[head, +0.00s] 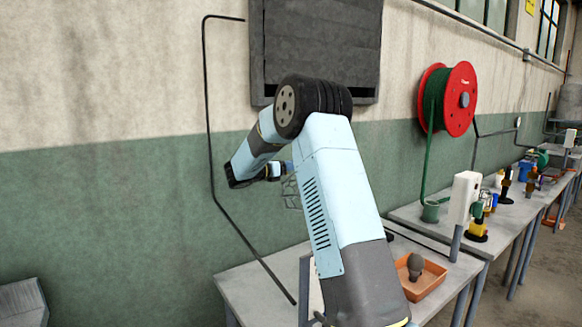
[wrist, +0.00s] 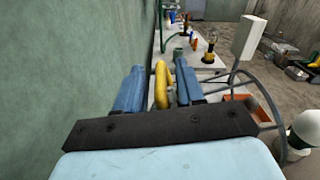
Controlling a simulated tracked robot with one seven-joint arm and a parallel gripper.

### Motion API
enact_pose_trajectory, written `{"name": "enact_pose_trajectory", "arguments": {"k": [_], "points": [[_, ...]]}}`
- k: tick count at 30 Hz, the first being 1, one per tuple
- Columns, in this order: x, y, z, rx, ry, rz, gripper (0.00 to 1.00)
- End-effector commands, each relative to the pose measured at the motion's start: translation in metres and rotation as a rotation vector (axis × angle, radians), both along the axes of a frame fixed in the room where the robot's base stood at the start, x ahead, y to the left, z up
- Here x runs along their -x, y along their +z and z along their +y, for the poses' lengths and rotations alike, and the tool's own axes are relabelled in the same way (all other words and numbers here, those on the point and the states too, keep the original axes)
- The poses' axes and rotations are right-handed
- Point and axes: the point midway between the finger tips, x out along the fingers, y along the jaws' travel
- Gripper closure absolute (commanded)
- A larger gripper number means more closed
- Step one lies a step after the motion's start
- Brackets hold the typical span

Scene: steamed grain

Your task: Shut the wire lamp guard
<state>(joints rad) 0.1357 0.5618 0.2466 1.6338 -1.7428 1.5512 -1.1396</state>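The wire lamp guard shows in the wrist view as grey curved wires (wrist: 268,98) on the right, beside a white rounded bulb (wrist: 303,134). In the head view a little of its thin wire (head: 290,192) shows; my arm hides the rest. A yellow bar (wrist: 161,86) stands between my gripper's (wrist: 158,78) two blue fingers in the wrist view. Narrow gaps show on both sides of the bar, so the fingers look open around it. I cannot tell whether it joins the wires. In the head view my gripper (head: 276,170) is partly hidden behind my arm.
An orange tray (head: 430,283) with a dark bulb-shaped thing (head: 415,266) lies on the bench (head: 250,284). A white box (head: 464,197) stands on a post to the right. The green wall (wrist: 70,60) runs close along the left of my gripper.

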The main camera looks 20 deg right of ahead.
Motion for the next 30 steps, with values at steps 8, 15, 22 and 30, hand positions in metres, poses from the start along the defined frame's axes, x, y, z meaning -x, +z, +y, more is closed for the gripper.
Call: {"name": "enact_pose_trajectory", "arguments": {"k": [8, 15, 22, 30], "points": [[0.0001, 0.0001, -0.0002, 0.000, 0.000, 0.000, 0.80], [-0.0003, 0.0002, 0.0001, 0.000, 0.001, -0.001, 1.00], [-0.0009, 0.0004, 0.0006, 0.000, 0.003, -0.002, 1.00], [-0.0016, 0.0016, 0.0007, -0.001, 0.004, -0.008, 1.00]]}}
